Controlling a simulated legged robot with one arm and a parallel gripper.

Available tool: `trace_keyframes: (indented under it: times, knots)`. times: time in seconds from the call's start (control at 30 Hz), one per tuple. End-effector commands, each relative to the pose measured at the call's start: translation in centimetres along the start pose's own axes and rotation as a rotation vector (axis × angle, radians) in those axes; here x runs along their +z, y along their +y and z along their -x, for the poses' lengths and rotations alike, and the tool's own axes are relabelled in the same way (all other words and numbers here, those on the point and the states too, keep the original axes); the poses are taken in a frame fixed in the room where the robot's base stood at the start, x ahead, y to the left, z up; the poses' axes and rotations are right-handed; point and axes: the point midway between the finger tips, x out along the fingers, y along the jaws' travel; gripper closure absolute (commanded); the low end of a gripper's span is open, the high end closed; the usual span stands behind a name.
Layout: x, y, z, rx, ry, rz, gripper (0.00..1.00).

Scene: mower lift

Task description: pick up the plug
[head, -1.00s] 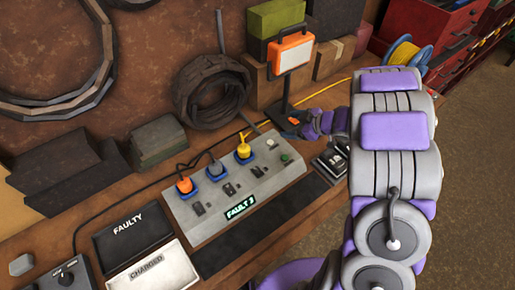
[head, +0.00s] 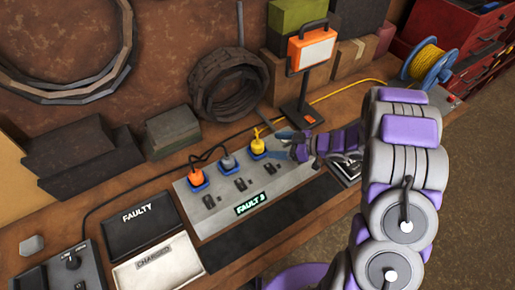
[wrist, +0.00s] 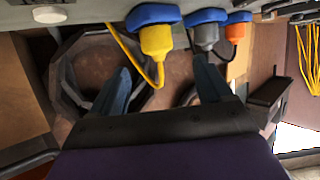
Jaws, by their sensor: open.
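Three plugs sit in blue sockets on a grey panel (head: 215,215) whose display reads "FAULT 3". They are an orange plug (head: 196,177), a grey plug (head: 227,162) and a yellow plug (head: 258,146). My gripper (head: 287,142) is open and empty, just right of the yellow plug in the head view. In the wrist view, the yellow plug (wrist: 157,40) lies ahead between the two blue fingers of my gripper (wrist: 162,75), and its cable hangs beside it. The grey plug (wrist: 206,35) is near the right finger, with the orange plug (wrist: 236,32) beyond.
A black "FAULTY" tray (head: 125,235) and a white "CHARGED" tray (head: 150,272) lie left of the panel. An orange work lamp (head: 312,48) stands behind my gripper. A yellow cable reel (head: 428,65) stands at right.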

Motion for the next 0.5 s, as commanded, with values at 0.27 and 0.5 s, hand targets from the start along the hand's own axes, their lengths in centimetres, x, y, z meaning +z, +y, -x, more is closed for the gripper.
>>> trace_keyframes:
  times: [0.27,0.5]
  knots:
    - [0.1,0.0,-3.0,-0.001,-0.002,0.0,0.21]
    - [0.0,0.1,-4.8,-0.002,0.001,0.001,0.21]
